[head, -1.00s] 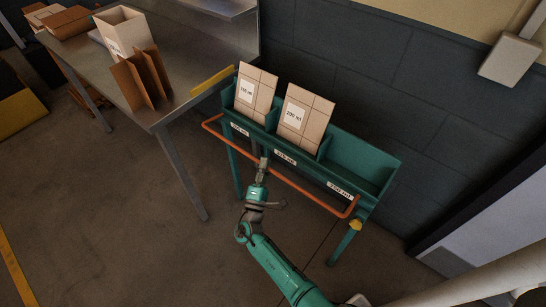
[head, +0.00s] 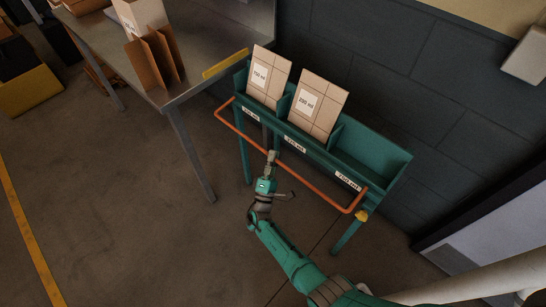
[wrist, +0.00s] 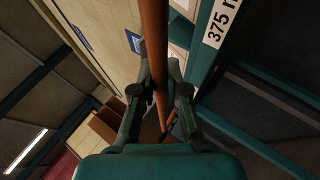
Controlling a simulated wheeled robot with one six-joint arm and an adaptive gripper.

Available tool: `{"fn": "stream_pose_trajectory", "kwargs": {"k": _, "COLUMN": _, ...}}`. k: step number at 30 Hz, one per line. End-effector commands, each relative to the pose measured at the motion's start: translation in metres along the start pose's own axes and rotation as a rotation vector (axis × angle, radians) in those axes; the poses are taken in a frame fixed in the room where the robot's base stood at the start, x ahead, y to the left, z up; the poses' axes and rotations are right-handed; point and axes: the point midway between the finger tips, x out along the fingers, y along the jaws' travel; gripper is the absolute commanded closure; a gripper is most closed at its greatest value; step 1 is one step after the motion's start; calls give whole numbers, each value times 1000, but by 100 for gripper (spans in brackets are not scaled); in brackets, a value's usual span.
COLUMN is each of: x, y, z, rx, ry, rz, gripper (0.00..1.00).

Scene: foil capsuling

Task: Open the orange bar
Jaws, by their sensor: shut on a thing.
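The orange bar (head: 318,184) runs along the front of a green rack (head: 375,157), with bent ends at both sides. It stands a little out from the rack's labelled front edge. My gripper (head: 272,156) is at the bar, left of its middle. In the wrist view the bar (wrist: 154,40) passes between the two fingers of my gripper (wrist: 160,80), which are shut on it. The exact finger contact is partly hidden by the bar.
Two tan cartons (head: 268,77) (head: 317,104) stand in the rack's left and middle bays; the right bay is empty. A metal table (head: 205,65) with cardboard stands at the left. A yellow knob (head: 361,215) sits near the rack's right leg. Floor in front is clear.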

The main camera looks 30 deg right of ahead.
Motion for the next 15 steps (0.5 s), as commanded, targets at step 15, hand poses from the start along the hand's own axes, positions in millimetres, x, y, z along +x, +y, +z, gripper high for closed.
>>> {"fn": "stream_pose_trajectory", "kwargs": {"k": 15, "x": 0, "y": 0, "z": 1, "rx": 0, "ry": -2, "rz": -1, "gripper": 61}}
